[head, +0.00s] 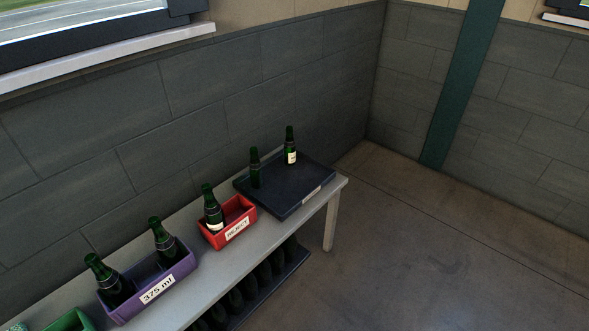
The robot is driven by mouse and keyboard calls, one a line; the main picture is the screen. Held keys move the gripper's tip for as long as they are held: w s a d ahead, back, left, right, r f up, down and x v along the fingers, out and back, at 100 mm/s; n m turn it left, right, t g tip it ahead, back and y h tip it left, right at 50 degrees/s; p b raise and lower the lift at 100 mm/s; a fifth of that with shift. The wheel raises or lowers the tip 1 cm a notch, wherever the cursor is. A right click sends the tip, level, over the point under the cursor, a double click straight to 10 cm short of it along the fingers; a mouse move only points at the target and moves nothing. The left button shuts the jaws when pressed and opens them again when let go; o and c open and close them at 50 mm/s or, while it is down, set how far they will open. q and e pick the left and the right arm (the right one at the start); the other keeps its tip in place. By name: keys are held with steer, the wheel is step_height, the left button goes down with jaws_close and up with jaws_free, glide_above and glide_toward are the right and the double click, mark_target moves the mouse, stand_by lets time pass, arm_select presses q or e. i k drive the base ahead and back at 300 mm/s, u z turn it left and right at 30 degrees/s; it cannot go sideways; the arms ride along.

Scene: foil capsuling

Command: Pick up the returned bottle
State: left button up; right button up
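Two green bottles stand upright on a dark flat tray (285,204) at the far right end of the bench. One bottle (291,148) has a pale label and stands near the back of the tray. The other bottle (255,168) shows no label and stands to its left. The tray's own front label is too small to read, so I cannot tell which bottle is the returned one. Another labelled bottle (212,210) leans in the red crate marked REJECT (230,223). Neither of my grippers is in view.
A purple crate marked 375 ml (160,291) holds two dark green bottles. A green crate (70,322) is cut off at the lower left. The floor (430,260) to the right is clear.

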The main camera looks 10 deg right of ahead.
mark_target(256, 168)
steer(key=z, duration=0.55)
steer(key=k, duration=1.25)
steer(key=z, duration=0.95)
steer(key=i, duration=2.8)
steer(key=u, duration=0.2)
steer(key=i, duration=1.1)
steer(key=u, duration=1.45)
steer(key=i, duration=0.8)
steer(key=u, duration=0.9)
